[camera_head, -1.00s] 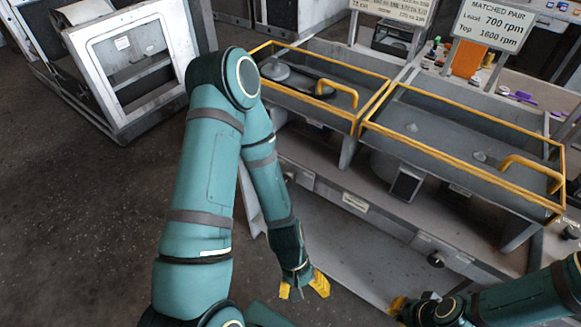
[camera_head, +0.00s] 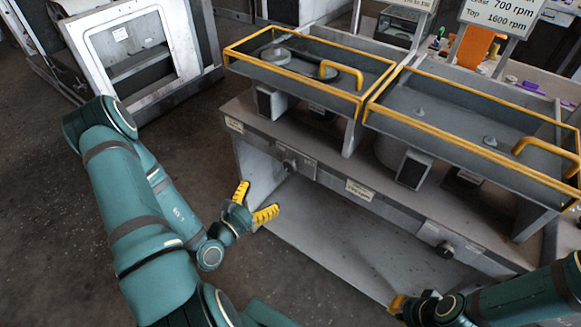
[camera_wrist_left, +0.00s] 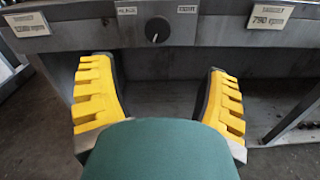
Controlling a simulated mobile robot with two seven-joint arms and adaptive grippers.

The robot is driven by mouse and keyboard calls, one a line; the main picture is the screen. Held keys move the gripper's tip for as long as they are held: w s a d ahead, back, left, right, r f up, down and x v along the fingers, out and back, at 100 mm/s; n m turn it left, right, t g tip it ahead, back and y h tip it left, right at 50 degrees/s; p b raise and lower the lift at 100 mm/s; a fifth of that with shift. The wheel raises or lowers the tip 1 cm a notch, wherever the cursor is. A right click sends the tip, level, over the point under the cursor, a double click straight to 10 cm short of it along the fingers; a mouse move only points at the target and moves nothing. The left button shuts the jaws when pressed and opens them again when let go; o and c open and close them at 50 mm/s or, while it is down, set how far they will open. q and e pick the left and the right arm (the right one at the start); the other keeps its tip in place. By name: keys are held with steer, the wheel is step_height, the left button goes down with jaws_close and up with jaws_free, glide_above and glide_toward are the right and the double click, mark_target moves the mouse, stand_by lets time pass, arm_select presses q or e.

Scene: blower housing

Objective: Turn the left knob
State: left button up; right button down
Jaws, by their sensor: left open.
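The left knob (camera_head: 289,163) is a dark round dial on the grey front panel of the bench. In the left wrist view the knob (camera_wrist_left: 157,29) sits at top centre, with a white pointer line on its face and a small label on each side. My left gripper (camera_head: 260,197) is open, its yellow fingers spread below and in front of the panel, apart from the knob. In the left wrist view the gap between the fingers (camera_wrist_left: 158,70) is empty and lines up under the knob. My right gripper (camera_head: 398,304) shows only partly at the bottom, its jaw opening unclear.
A second knob (camera_head: 445,249) is further right on the panel. Two yellow-railed trays (camera_head: 300,85) stand above the panel, with signs behind. A white-framed cabinet (camera_head: 125,60) stands at back left. The floor (camera_head: 195,140) left of the bench is clear.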

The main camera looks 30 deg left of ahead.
mark_target(288, 168)
arm_select(q)
steer(key=w, duration=0.4)
steer(key=w+b, duration=0.1)
steer(key=w, duration=0.4)
steer(key=w+d, duration=0.1)
steer(key=w, duration=0.3)
steer(key=shift+w+b, duration=0.4)
steer(key=shift+a, duration=0.1)
steer(key=c, duration=1.2)
